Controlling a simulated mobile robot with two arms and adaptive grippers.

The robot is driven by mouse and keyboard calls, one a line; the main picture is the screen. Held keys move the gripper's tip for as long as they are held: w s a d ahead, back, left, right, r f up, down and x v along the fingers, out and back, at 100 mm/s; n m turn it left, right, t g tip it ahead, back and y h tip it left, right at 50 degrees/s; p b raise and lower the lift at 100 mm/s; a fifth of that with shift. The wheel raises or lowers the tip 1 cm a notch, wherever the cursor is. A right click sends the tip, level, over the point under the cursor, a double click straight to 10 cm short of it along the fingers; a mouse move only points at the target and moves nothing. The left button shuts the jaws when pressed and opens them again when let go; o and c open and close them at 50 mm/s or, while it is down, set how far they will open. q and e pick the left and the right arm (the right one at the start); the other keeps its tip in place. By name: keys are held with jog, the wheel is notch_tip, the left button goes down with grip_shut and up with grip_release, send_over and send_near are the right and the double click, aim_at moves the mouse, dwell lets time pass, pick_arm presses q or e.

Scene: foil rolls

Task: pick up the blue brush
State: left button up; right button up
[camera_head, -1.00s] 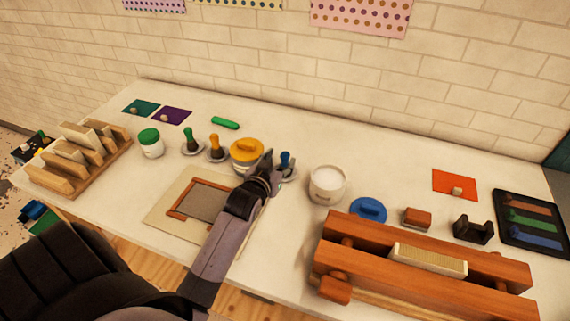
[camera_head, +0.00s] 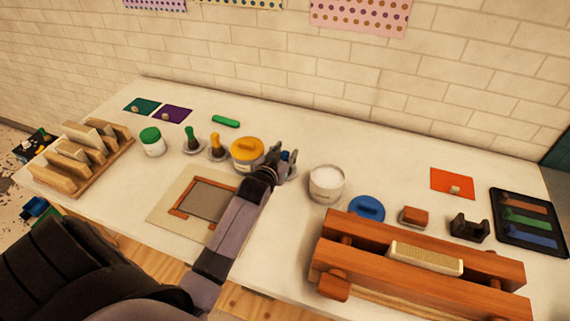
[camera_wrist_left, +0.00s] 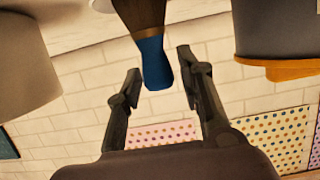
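The blue brush (camera_head: 292,157) stands upright near the middle of the table, mostly hidden behind my left gripper (camera_head: 280,158) in the head view. In the left wrist view, which looks upside down, the blue end of the brush (camera_wrist_left: 157,66) hangs from the top edge. It lies between the two spread fingertips of my left gripper (camera_wrist_left: 158,78), with gaps visible on both sides. The left gripper is open and empty. My right gripper is in neither view.
A yellow-lidded jar (camera_head: 247,153) stands close left of the gripper. A white open jar (camera_head: 326,183) stands to its right. Green (camera_head: 192,141) and orange (camera_head: 216,147) brushes stand farther left. A wooden press (camera_head: 420,262) fills the front right.

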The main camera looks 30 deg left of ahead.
pick_arm(q)
grip_shut()
dwell(0.3)
jog(key=shift+r, duration=0.1)
notch_tip(320, 180, up, 20)
jog(key=b, duration=0.2)
